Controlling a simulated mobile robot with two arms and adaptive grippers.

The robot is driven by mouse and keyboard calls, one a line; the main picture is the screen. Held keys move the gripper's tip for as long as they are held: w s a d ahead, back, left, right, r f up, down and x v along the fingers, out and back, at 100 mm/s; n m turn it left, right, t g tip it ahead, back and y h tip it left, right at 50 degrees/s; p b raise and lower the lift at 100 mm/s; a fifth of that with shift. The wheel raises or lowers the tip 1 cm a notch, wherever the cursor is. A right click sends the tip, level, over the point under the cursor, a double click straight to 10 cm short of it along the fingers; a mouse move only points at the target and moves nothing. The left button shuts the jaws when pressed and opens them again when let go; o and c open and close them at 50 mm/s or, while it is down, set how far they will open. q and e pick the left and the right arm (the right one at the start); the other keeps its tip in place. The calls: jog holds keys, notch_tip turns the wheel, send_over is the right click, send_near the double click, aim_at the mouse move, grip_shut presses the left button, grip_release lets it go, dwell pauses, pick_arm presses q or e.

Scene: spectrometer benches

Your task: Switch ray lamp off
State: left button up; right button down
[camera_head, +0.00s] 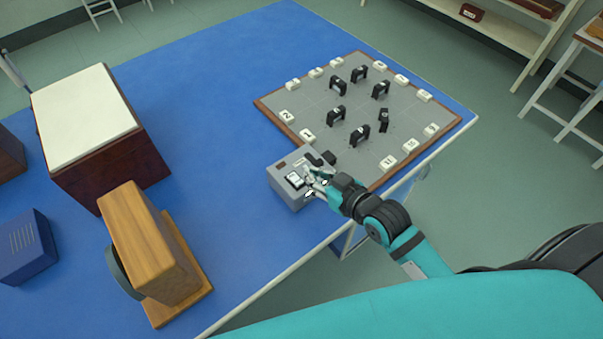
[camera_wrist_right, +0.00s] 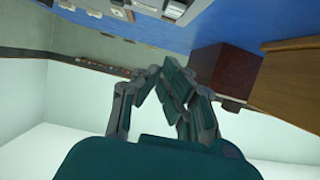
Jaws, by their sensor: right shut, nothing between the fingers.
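A grey control box (camera_head: 285,188) sits near the front edge of the blue table, beside the corner of a grey board. A white rocker switch (camera_head: 295,180) and black knobs or buttons show on its top. My right gripper (camera_head: 312,180) is shut and empty, with its fingertips close to the white switch. I cannot tell whether they touch it. The gripper also shows in the right wrist view (camera_wrist_right: 168,78). The switch's position and which object is the ray lamp are not clear. My left gripper is not in view.
A grey board (camera_head: 310,108) with black arched pieces and white numbered tiles lies behind the box. A wooden block-shaped apparatus (camera_head: 150,245), a dark red box with a white top (camera_head: 85,125) and a blue box (camera_head: 28,245) stand at left. The blue table (camera_head: 210,100) is clear between.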

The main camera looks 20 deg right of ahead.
jog(key=p, duration=0.1)
send_over(301, 183)
jog(key=shift+w+a+f, duration=0.1)
jog(key=shift+w+f, duration=0.05)
jog(key=shift+f, duration=0.35)
jog(key=shift+w+f, duration=0.15)
jog(key=shift+f, duration=0.3)
jog(key=shift+s+f, duration=0.2)
jog(key=shift+f, duration=0.9)
jog(key=shift+s+f, duration=0.15)
jog(key=shift+f, duration=0.9)
